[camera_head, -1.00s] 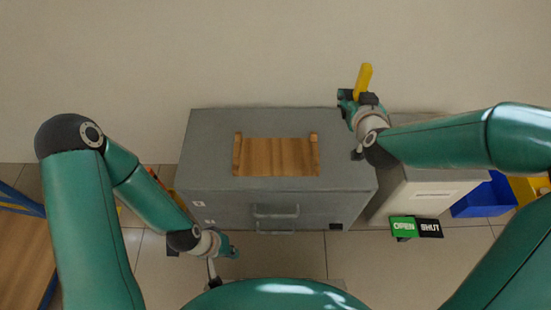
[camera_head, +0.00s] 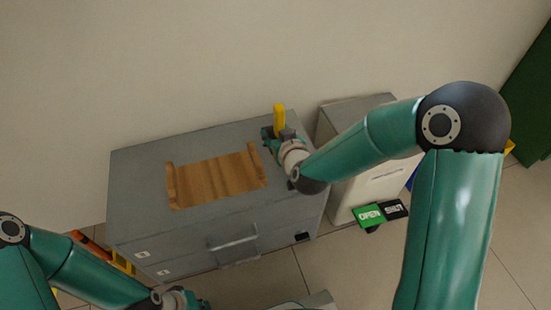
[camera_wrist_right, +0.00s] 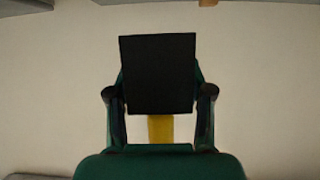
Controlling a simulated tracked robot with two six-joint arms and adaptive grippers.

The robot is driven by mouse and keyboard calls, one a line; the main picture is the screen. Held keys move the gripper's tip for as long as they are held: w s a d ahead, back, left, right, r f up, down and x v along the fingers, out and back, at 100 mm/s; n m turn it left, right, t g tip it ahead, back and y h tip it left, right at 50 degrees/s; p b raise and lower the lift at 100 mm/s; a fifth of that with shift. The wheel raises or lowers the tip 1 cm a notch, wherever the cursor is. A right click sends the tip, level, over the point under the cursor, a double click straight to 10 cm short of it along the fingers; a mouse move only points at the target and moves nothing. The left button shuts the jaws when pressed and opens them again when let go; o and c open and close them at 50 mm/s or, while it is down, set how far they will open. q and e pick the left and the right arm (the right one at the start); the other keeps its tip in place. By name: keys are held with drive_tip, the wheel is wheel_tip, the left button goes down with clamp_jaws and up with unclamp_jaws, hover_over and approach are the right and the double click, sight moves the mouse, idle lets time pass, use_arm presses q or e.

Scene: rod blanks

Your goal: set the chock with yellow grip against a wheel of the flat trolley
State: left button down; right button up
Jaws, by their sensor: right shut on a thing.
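My right gripper (camera_head: 274,138) is shut on the chock and holds it up beside the right end of the grey cabinet's top. The chock's yellow grip (camera_head: 279,118) stands upright in the head view. In the right wrist view the chock's dark block (camera_wrist_right: 158,75) lies between the fingers, with its yellow grip (camera_wrist_right: 160,129) below it. My left gripper (camera_head: 188,301) is at the bottom edge of the head view, partly cut off, and its fingers are unclear. I cannot make out the flat trolley or its wheels in the current views.
A grey cabinet (camera_head: 140,188) with drawers carries a wooden tray (camera_head: 217,178). A pale bin or box (camera_head: 372,188) stands to its right, with a green and black OPEN/SHUT sign (camera_head: 370,215) at its front. A green cabinet (camera_head: 530,90) is far right. Tiled floor (camera_head: 370,272) is open in front.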

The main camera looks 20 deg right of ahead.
wheel_tip(320, 180, down, 8)
drive_tip(key=shift+r+b, duration=0.25)
drive_tip(key=shift+b, duration=1)
drive_tip(key=shift+r, duration=0.1)
drive_tip(key=o, duration=1.1)
